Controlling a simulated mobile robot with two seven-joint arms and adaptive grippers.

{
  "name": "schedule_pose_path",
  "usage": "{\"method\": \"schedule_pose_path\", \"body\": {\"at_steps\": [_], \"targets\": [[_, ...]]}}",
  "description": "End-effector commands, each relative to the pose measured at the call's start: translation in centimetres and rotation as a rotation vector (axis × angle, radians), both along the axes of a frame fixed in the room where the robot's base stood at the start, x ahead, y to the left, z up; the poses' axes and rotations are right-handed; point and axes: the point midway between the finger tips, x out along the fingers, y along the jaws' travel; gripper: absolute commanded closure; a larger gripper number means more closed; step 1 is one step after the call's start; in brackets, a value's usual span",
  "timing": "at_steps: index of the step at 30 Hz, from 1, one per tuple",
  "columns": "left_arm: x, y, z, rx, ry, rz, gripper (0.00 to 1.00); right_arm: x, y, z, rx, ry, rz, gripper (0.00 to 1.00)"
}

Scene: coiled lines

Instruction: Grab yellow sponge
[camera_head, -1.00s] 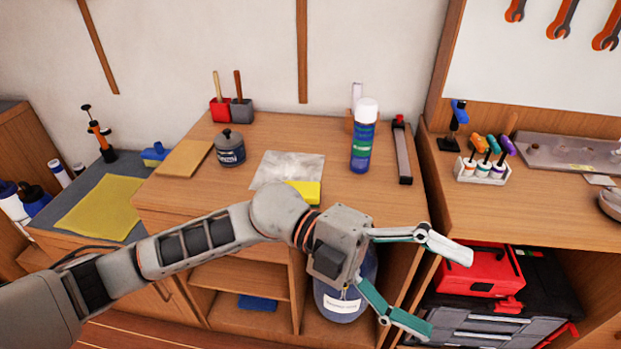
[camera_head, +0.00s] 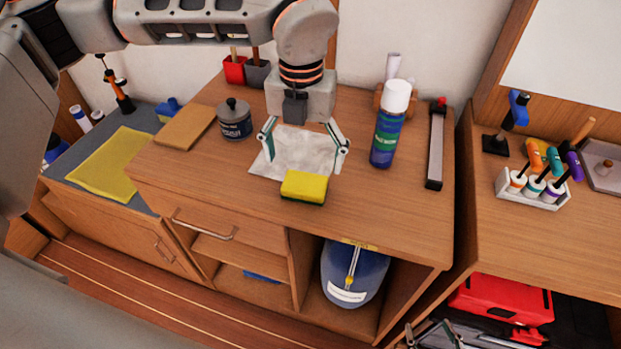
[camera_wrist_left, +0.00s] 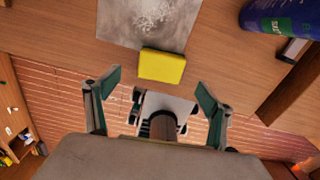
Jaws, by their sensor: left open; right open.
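The yellow sponge (camera_head: 304,187), with a dark green underside, lies flat on the wooden counter at the front edge of a crumpled grey-white sheet (camera_head: 296,150). My left gripper (camera_head: 306,157) points down over the sheet, open and empty, just behind the sponge in the head view. In the left wrist view the sponge (camera_wrist_left: 162,67) appears beyond and between the spread fingertips (camera_wrist_left: 161,86), not touched by them. My right gripper (camera_head: 435,335) shows only in part at the bottom edge of the head view, open and away from the sponge.
A blue spray can (camera_head: 388,130) stands to the right of the sheet, with a long grey tool (camera_head: 436,145) beyond it. A dark round tin (camera_head: 235,122) stands to the left. The counter in front of the sponge is clear.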

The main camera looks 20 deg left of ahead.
Motion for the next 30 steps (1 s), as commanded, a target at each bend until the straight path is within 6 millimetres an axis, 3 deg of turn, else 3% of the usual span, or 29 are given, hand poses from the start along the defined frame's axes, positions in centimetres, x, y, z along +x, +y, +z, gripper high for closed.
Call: {"method": "schedule_pose_path", "body": {"at_steps": [11,18,26,30], "targets": [[-0.1,-0.1,-3.5,-0.001,0.005,-0.002,0.18,-0.4,0.0,-0.2,0.000,0.006,0.000,0.44],[0.1,-0.2,-6.9,-0.002,0.005,-0.003,0.18,-0.4,0.1,-0.2,0.001,0.007,0.001,0.44],[0.1,-0.2,-7.4,-0.003,0.002,-0.003,0.18,-0.3,0.1,-0.1,0.001,0.006,0.000,0.44],[0.1,-0.2,-7.4,-0.003,0.002,-0.003,0.49,-0.3,0.1,-0.1,0.002,0.005,-0.001,0.44]]}}
